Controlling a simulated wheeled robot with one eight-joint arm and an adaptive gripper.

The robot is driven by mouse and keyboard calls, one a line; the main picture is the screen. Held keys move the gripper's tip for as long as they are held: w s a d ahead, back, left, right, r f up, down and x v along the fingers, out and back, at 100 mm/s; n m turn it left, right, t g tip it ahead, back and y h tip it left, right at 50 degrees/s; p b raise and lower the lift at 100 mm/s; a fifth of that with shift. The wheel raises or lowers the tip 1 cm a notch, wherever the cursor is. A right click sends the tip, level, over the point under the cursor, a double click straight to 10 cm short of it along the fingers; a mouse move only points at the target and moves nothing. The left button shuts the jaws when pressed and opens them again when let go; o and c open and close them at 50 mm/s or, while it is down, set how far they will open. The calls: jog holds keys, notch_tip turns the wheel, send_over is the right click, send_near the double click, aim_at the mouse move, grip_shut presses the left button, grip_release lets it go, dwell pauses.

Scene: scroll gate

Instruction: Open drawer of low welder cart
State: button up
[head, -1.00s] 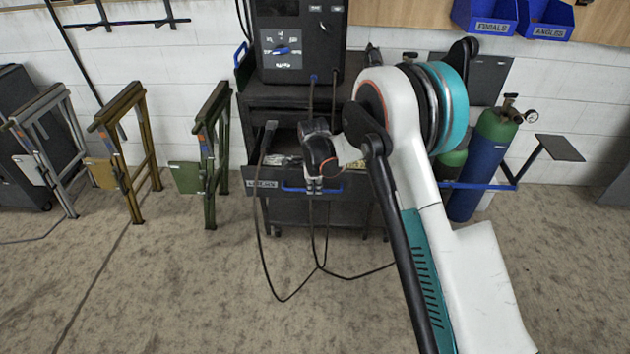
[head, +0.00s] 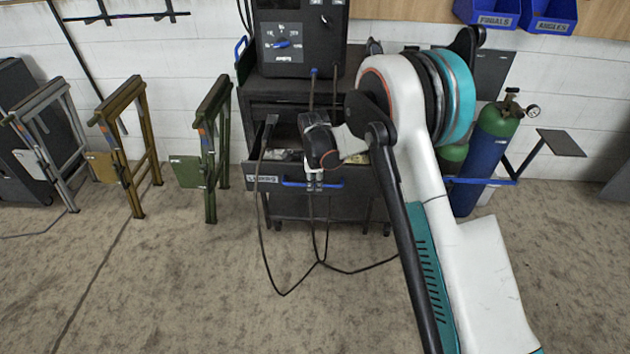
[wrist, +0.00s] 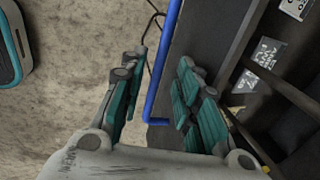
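The low welder cart (head: 297,98) stands against the wall in the head view. Its labelled drawer (head: 263,177) is pulled out, with small items showing inside. The blue bar handle (head: 293,184) runs along the drawer front. My gripper (head: 314,183) is at this handle, and my arm hides the drawer's right part. In the wrist view, the teal-padded fingers of my gripper (wrist: 163,100) are spread apart. The blue handle (wrist: 164,60) passes between them, with a visible gap on the left side; contact on the right is unclear. The drawer interior (wrist: 225,40) lies to the right.
Dark cables (head: 280,294) hang from the cart in front of the drawer to the floor. Folding stands (head: 211,150) are left of the cart. Gas cylinders (head: 487,160) stand to its right. The floor (head: 170,300) in front is clear apart from the cables.

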notch_tip(320, 180, up, 11)
jog(key=s, duration=0.2)
jog(key=shift+s, duration=0.1)
dwell(0.4)
jog(key=s+d+r+n+t, duration=0.2)
jog(key=s+d+r+n, duration=0.7)
jog(key=s+d+r, duration=0.65)
jog(key=s+d+n+t, duration=0.1)
jog(key=s+d+n, duration=0.2)
jog(key=s, duration=0.7)
jog(key=s+d+r+n+t, duration=0.1)
jog(key=s+d+n, duration=0.3)
jog(key=s, duration=0.6)
jog(key=shift+s+r+n+t, duration=0.3)
jog(key=shift+s+n+t, duration=0.15)
jog(key=shift+n, duration=0.75)
